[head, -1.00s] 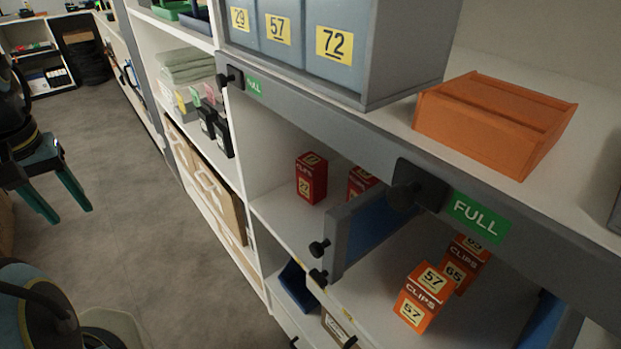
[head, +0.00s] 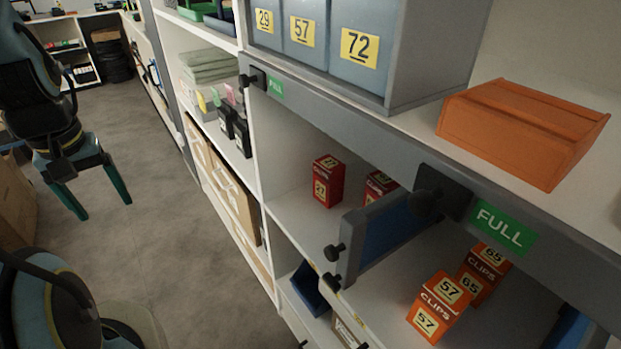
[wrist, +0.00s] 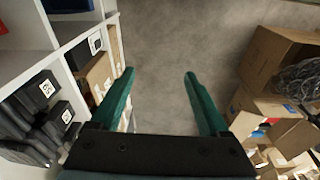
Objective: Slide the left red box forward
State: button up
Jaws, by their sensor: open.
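The left red box (head: 328,181) is a small upright carton with yellow labels on a white shelf in the head view. A second red box (head: 379,186) stands to its right, partly hidden by a grey-edged divider. My gripper (head: 102,208) hangs over the grey floor at the left of the head view, well apart from the boxes. Its two teal fingers are spread and empty, and they also show in the wrist view (wrist: 158,78).
Orange clip boxes (head: 440,306) stand in the right compartment. A grey rail with black knobs and a green FULL tag (head: 503,228) runs above. An orange box (head: 522,130) sits on top. Open cartons (wrist: 275,62) lie right in the wrist view. The floor between is clear.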

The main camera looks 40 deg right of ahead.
jog(key=shift+o, duration=1.4)
jog(key=d+f+n+h+b, duration=0.1)
jog(key=d+f+n, duration=0.2)
jog(key=d+f, duration=0.5)
notch_tip(320, 180, down, 2)
jog(key=shift+w+d+f+g+h+b, duration=0.15)
jog(key=shift+w+d+g+h+b, duration=0.15)
jog(key=shift+w+g, duration=0.1)
jog(key=n+h+b, duration=0.4)
jog(key=n+h, duration=0.8)
jog(key=n, duration=0.5)
send_near(321, 174)
jog(key=d, duration=0.2)
jog(key=shift+f+m, duration=0.2)
jog(key=shift+m, duration=0.1)
jog(key=shift+d, duration=0.1)
jog(key=x, duration=1)
jog(key=shift+w+d+f+p, duration=0.1)
jog(key=shift+d+f+p, duration=0.15)
jog(key=shift+f+p, duration=0.05)
jog(key=c, duration=1.4)
